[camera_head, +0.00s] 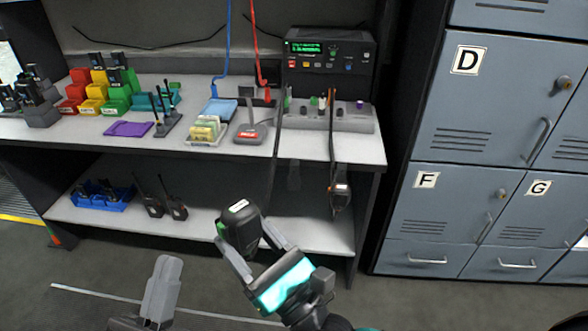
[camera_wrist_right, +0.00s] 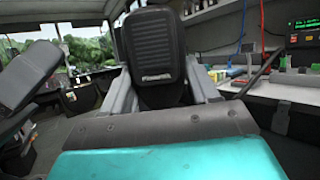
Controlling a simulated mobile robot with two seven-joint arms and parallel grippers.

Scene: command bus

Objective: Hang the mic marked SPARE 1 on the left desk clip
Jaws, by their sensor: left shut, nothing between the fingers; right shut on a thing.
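My right gripper (camera_head: 258,250) is shut on a black hand mic (camera_head: 240,229), held upright in front of the lower shelf. A white label shows at its top, too small to read, with a green patch on its side. In the right wrist view the mic (camera_wrist_right: 160,55) stands between the two fingers. My left gripper (camera_head: 163,275) is shut and empty, low in the head view. Another black mic (camera_head: 341,196) with a pale label hangs at the desk's front edge on the right. I cannot make out the left desk clip clearly.
The desk (camera_head: 260,150) carries a radio (camera_head: 328,52), a holder with pens (camera_head: 350,119), a desk mic (camera_head: 250,130) and coloured bins (camera_head: 100,90). A blue tray (camera_head: 100,200) and two handheld radios sit on the lower shelf. Lockers (camera_head: 480,120) stand at right.

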